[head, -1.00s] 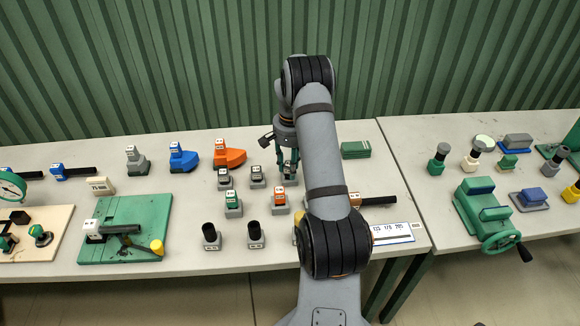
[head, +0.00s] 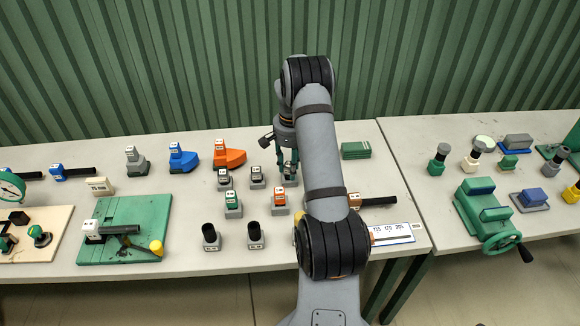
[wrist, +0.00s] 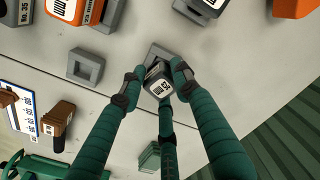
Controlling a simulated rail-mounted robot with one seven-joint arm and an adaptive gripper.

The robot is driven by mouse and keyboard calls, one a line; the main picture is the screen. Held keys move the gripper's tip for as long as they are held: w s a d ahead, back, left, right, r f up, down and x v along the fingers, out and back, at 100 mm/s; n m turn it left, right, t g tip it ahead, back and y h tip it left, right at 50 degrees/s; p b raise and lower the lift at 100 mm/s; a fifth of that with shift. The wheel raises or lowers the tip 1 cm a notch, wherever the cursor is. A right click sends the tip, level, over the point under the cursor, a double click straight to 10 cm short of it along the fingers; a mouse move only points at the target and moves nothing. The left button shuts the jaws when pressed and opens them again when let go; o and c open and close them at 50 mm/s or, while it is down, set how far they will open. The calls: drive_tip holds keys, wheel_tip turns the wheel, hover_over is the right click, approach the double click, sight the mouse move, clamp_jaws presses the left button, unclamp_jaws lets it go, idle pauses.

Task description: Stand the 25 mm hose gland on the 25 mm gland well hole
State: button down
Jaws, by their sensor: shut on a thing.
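My gripper (wrist: 155,82) is shut on a grey hose gland (wrist: 160,84) with a white printed label, which I take for the 25 mm one; I cannot read its number. A grey square well block (wrist: 158,52) shows just beyond the gland, partly covered by it and the fingers. The gland is over or at this well; I cannot tell whether it touches or is seated. In the head view my gripper (head: 288,168) points down near the table's back middle, and my arm hides part of the area.
An empty grey well (wrist: 86,67) is to the left in the wrist view. An orange-topped gland (head: 280,195) and a grey-white one (head: 257,173) stand close by. Green stacked plates (head: 355,150) lie to the right. Two black-topped pieces (head: 254,232) stand near the front edge.

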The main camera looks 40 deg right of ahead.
drive_tip(key=shift+f+b, duration=0.55)
drive_tip(key=shift+f, duration=0.05)
idle(0.4)
drive_tip(key=c, duration=1.2)
unclamp_jaws()
drive_tip(key=shift+r, duration=0.15)
drive_tip(key=shift+r+p, duration=2.75)
drive_tip(key=shift+r, duration=1.15)
wheel_tip(320, 180, up, 12)
drive_tip(key=shift+s, duration=0.15)
